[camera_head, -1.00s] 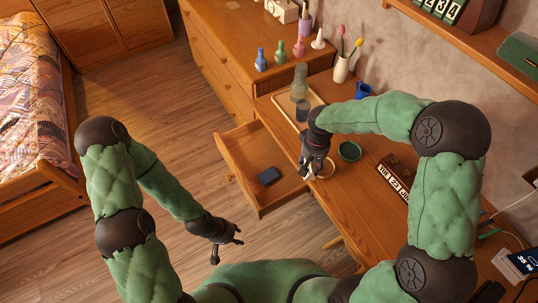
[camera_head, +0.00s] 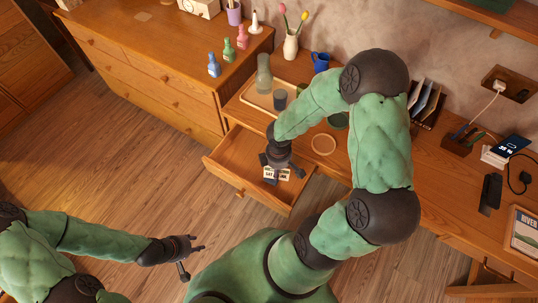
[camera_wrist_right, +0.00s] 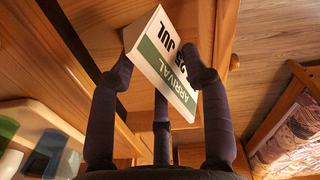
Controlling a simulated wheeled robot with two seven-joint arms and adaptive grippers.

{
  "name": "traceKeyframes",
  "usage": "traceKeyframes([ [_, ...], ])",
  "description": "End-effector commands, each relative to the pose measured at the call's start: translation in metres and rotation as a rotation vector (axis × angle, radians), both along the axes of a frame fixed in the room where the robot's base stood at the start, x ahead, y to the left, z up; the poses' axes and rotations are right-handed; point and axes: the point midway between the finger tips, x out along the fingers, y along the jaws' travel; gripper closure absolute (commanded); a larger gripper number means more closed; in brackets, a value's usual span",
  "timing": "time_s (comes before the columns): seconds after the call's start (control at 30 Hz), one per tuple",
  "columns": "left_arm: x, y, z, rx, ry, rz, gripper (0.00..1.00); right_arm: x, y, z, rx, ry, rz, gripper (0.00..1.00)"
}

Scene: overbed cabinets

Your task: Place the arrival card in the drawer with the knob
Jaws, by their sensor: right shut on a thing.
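The arrival card (camera_wrist_right: 165,62), white with a green band reading ARRIVAL and JUL below it, is held tilted between the dark fingers of my right gripper (camera_wrist_right: 165,75). In the head view my right gripper (camera_head: 275,162) is over the open wooden drawer (camera_head: 232,158), with the card (camera_head: 284,174) hanging within the drawer's outline. I cannot tell whether the card touches the drawer floor. The drawer's round knob (camera_head: 239,193) is on its front. My left gripper (camera_head: 192,258) is open and empty above the floor, away from the drawer.
The desk has a tray (camera_head: 257,101) with a glass bottle, a round ring-like dish (camera_head: 323,144), a blue mug (camera_head: 320,61) and a vase (camera_head: 290,46). A dresser (camera_head: 150,60) with small bottles adjoins it. Open floor (camera_head: 130,150) lies left of the drawer.

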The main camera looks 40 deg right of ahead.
Motion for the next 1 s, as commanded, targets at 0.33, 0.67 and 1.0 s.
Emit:
traceKeyframes([
  [0.33, 0.000, 0.000, -0.012, 0.000, 0.000, 0.000, 0.60, 0.043, -0.001, -0.025, 0.002, -0.001, 0.030, 0.71],
  [0.67, 0.000, 0.000, -0.031, 0.000, -0.001, 0.000, 0.60, 0.101, -0.001, -0.064, 0.003, 0.001, 0.027, 0.71],
  [1.0, 0.000, 0.000, -0.043, 0.000, -0.001, 0.000, 0.60, 0.130, -0.001, -0.095, 0.002, -0.002, 0.026, 0.71],
])
